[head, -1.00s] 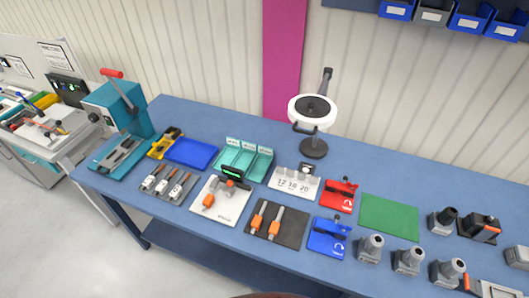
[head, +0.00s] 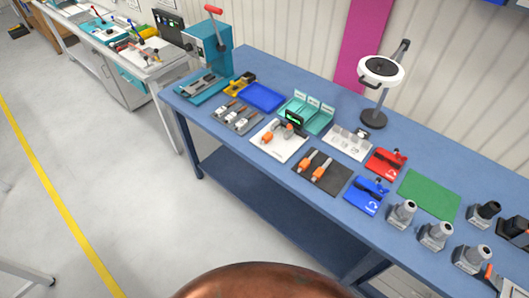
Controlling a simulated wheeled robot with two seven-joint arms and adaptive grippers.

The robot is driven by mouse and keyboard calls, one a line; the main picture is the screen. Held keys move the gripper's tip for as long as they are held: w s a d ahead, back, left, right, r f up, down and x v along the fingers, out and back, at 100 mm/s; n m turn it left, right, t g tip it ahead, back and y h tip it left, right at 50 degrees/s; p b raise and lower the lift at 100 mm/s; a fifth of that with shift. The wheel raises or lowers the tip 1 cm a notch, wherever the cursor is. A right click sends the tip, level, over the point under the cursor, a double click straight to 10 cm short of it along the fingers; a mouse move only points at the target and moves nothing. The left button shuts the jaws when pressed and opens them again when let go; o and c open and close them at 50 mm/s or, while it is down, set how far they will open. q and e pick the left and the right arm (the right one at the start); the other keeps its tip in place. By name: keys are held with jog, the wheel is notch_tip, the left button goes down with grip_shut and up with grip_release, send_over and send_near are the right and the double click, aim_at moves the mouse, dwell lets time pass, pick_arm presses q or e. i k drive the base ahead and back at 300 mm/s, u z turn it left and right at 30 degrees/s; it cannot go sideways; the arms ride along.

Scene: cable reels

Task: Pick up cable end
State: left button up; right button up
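No cable end can be made out in the head view. A copper-brown rounded surface (head: 265,281) rises into the bottom edge of the head view, mostly cut off. I cannot tell whether it is a cable reel. Neither of my grippers is in view.
A long blue workbench (head: 290,72) holds a teal lever press (head: 207,48), a blue mat (head: 262,97), a green mat (head: 429,195), a ring lamp (head: 381,70) and several tools. Grey floor (head: 110,190) with a yellow line (head: 50,180) is open at the left.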

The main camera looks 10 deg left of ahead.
aim_at(267, 137)
jog(key=u, duration=0.45)
jog(key=i, duration=1.1)
jog(key=z, duration=0.45)
